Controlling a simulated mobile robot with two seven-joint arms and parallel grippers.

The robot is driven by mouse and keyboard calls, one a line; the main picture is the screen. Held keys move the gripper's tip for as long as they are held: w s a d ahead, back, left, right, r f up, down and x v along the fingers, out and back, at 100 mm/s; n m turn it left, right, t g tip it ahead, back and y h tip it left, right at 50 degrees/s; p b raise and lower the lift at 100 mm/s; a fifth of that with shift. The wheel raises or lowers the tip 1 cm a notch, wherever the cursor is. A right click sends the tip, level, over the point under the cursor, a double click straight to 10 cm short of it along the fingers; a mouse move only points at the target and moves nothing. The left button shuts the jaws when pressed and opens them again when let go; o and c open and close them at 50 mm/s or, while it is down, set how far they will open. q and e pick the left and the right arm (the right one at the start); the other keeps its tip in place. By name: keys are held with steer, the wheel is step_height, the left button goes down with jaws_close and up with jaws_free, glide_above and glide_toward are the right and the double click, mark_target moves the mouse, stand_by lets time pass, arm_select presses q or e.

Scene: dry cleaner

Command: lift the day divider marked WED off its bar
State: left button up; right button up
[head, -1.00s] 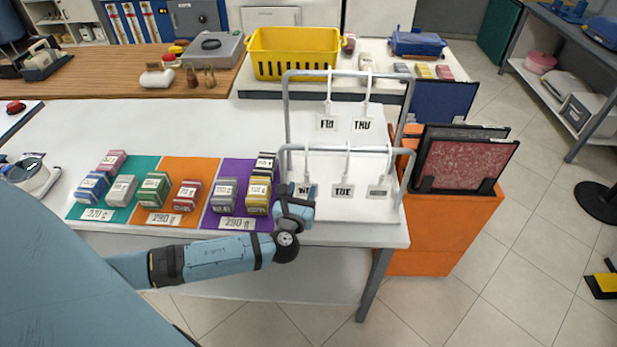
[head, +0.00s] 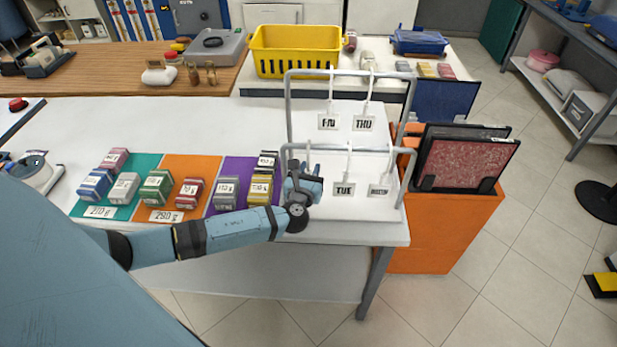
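A grey two-bar rack (head: 288,120) stands on the right end of the white table. The WED divider is hidden behind my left gripper (head: 305,178) at the left end of the front bar (head: 330,147); only a bit of a white hook shows above the gripper. The gripper is at the divider's place, just below the bar. I cannot see whether its fingers are open or shut on the divider. The TUE divider (head: 343,189) hangs just right of the gripper. My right gripper is not in view.
Another divider (head: 379,191), its mark hard to read, hangs right of TUE. FRI (head: 328,122) and THU (head: 364,123) hang on the back bar. Several small boxes, including a yellow one (head: 260,190), stand on coloured mats close left. An orange cabinet (head: 450,230) is at right.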

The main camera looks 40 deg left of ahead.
arm_select(q)
jaws_close()
steer(key=r+b+v, duration=0.1)
steer(key=r+v, duration=0.1)
steer(key=v, duration=0.7)
steer(key=r+b+v, duration=0.1)
steer(key=v, duration=0.8)
steer(key=shift+r, duration=0.35)
